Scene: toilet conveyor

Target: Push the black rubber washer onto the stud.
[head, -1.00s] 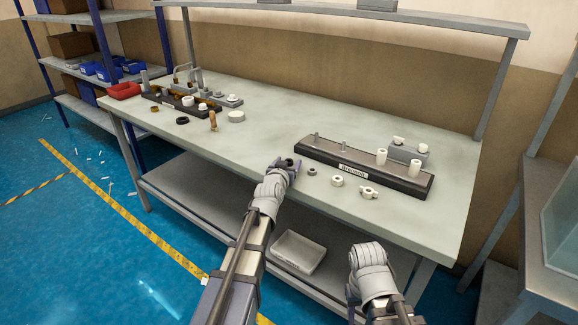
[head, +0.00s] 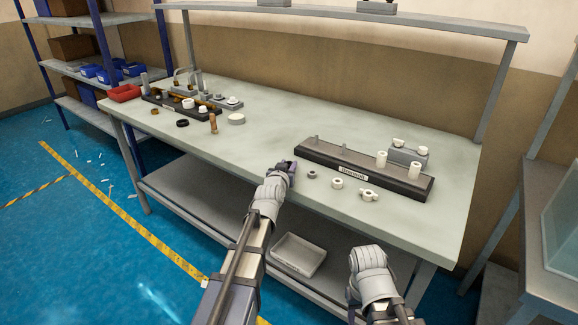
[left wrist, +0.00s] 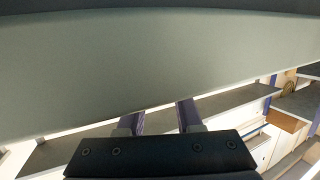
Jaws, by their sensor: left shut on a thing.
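My left gripper (head: 285,167) is over the front part of the bench, left of the near rack. It is shut on the black rubber washer, which is mostly hidden by the fingers. The left wrist view shows the two purple fingers (left wrist: 158,117), but no clear ring between them. Two thin grey studs, the left one (head: 317,139) and the right one (head: 344,147), stand upright on the black rack (head: 325,158). The gripper is in front and left of them, apart from the rack. Of my right arm only the wrist shows, low in the head view.
A small grey ring (head: 312,173), a white ring (head: 337,183) and a white fitting (head: 368,195) lie in front of the rack. White cylinders stand at its right end. Another black ring (head: 182,123) lies near the far-left rack. The middle of the bench (head: 255,145) is clear.

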